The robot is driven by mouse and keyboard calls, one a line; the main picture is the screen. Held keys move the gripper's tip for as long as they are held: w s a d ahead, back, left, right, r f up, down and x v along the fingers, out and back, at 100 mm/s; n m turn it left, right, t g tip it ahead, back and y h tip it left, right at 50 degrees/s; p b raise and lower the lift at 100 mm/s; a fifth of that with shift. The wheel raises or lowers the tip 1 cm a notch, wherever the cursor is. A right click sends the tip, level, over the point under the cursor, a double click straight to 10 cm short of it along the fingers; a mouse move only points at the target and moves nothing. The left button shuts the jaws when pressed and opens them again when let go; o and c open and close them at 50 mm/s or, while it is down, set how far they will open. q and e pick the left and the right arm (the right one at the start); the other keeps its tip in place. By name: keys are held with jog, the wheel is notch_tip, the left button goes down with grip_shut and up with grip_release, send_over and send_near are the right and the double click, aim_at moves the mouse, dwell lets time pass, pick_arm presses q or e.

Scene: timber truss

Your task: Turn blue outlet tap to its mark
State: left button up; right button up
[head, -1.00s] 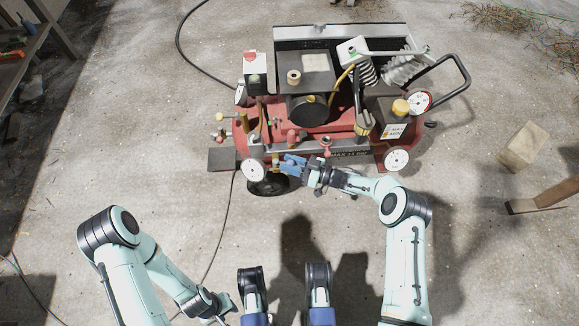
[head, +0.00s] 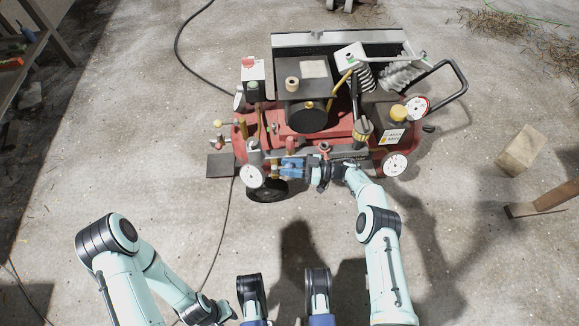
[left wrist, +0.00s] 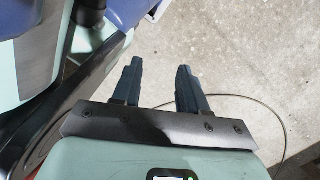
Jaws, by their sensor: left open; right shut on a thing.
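The red compressor unit (head: 312,122) stands on the floor at the upper middle of the head view. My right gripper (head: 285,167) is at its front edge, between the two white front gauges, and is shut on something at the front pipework. Its blue fingers cover that spot, so the blue outlet tap and its mark cannot be made out separately. My left gripper (left wrist: 158,67) is open and empty over bare floor in the left wrist view. In the head view the left arm hangs low at the bottom left, well away from the compressor.
Round white gauges (head: 252,176) sit at the compressor's front corners, with red fittings (head: 324,149) close to my right gripper. A black hose (head: 227,215) runs over the floor. A wooden block (head: 521,150) lies at the right.

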aim_at(289, 164)
jog(key=shift+a+r, duration=0.15)
jog(key=o, duration=1)
pick_arm(q)
jog(key=w+d+r+t+p, duration=0.1)
jog(key=w+r+t+p, duration=0.3)
jog(key=w, duration=0.7)
notch_tip(289, 164, up, 4)
jog(key=shift+w+d+r+m+p, duration=0.1)
jog(key=shift+w+d+m+p, duration=0.25)
jog(key=shift+p, duration=0.6)
pick_arm(e)
notch_tip(289, 164, up, 20)
jog(key=shift+f, duration=0.1)
pick_arm(q)
jog(key=shift+s+a, duration=0.1)
